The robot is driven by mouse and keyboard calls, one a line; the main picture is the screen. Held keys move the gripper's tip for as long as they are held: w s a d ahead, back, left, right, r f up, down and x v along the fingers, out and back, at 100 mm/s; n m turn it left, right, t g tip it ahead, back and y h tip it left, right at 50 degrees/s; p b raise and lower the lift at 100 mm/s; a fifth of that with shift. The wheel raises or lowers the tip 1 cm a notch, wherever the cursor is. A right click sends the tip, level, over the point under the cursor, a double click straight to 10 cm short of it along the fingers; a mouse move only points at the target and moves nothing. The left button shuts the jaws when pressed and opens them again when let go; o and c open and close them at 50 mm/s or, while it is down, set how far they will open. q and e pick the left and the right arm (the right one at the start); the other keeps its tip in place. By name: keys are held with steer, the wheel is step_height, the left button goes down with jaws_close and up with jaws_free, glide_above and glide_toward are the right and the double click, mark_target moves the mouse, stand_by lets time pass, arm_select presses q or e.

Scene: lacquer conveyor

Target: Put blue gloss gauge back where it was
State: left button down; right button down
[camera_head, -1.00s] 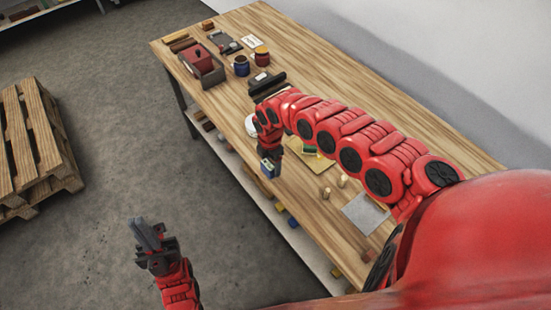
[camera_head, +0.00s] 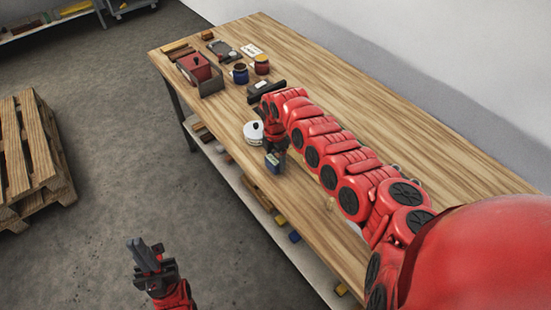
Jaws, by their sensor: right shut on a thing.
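The blue gloss gauge (camera_head: 273,163) is a small box, blue with a dark top. My right gripper (camera_head: 274,152) is shut on it, pointing down near the front edge of the wooden workbench (camera_head: 330,215). The gauge appears upright; I cannot tell whether it touches the bench top.
Behind the pot are a dark tray with a red box (camera_head: 196,67), a blue mug (camera_head: 240,73), a red mug (camera_head: 261,65) and a black block (camera_head: 270,87). My right arm hides the middle of the bench. The back right bench top is clear. A pallet (camera_head: 32,150) stands left.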

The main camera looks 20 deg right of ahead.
steer(key=shift+f, duration=0.5)
